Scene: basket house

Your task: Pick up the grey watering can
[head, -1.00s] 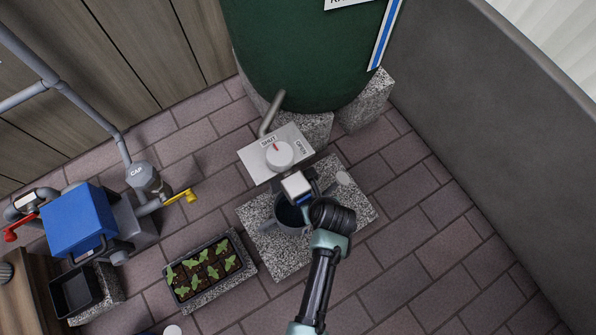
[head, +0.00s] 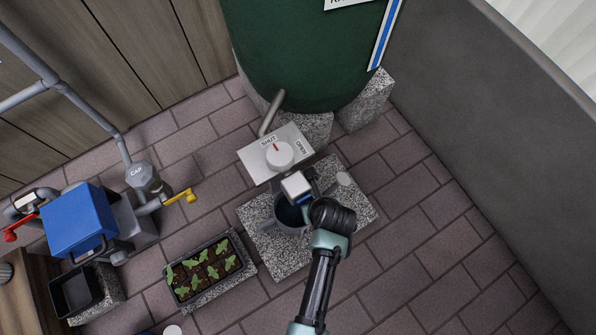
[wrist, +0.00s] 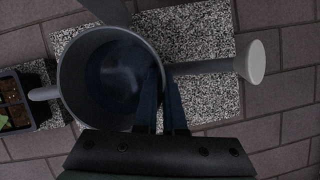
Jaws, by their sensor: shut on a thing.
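The grey watering can (head: 283,225) is upright at the speckled stone slab below the tap plate. In the wrist view I look down into the can (wrist: 69,80); its spout with a round pale rose (wrist: 256,62) points right and its handle (wrist: 44,93) points left. Its inside is dark bluish; I cannot tell how much water it holds. My gripper (wrist: 163,88) is shut on the can's wall, with one finger inside the rim and one outside. In the head view my wrist hides part of the can, and I cannot tell whether its base touches the slab.
The slab (head: 283,262) lies under the can. The tap plate (head: 255,157) with its white knob at SHUT stands close behind, below the green barrel (head: 300,60). A seedling tray (head: 238,240) is at left, a blue box (head: 78,220) farther left. Paving at right is clear up to the grey wall.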

